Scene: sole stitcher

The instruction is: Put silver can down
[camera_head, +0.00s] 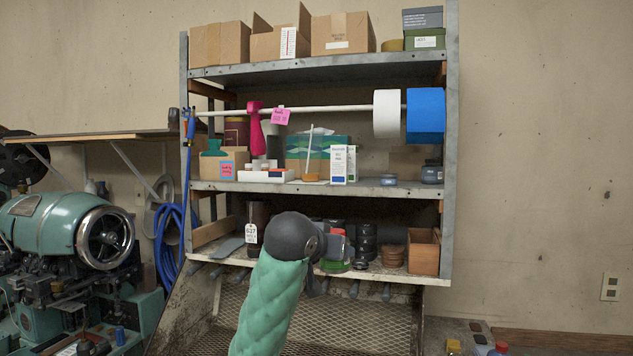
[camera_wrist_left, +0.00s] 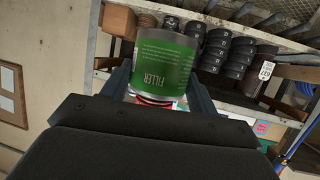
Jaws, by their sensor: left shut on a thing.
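The silver can (camera_wrist_left: 165,64) has a green label reading FILLER, which appears upside down in the left wrist view. It sits between the two fingers of my left gripper (camera_wrist_left: 160,84), which is shut on it. In the head view my left gripper (camera_head: 322,262) is in front of the lowest shelf (camera_head: 385,275), near its middle. There my dark wrist covers much of the area, so I cannot tell exactly how the can meets the shelf. A grey and green patch shows just right of the wrist. My right gripper is not in view.
Dark stacked tins (camera_head: 366,241), brown discs (camera_head: 393,256) and a wooden box (camera_head: 423,251) stand right of my gripper. A dark bottle with a tag (camera_head: 252,234) is to its left. The middle shelf (camera_head: 405,190) is above. A teal machine (camera_head: 65,222) stands far left.

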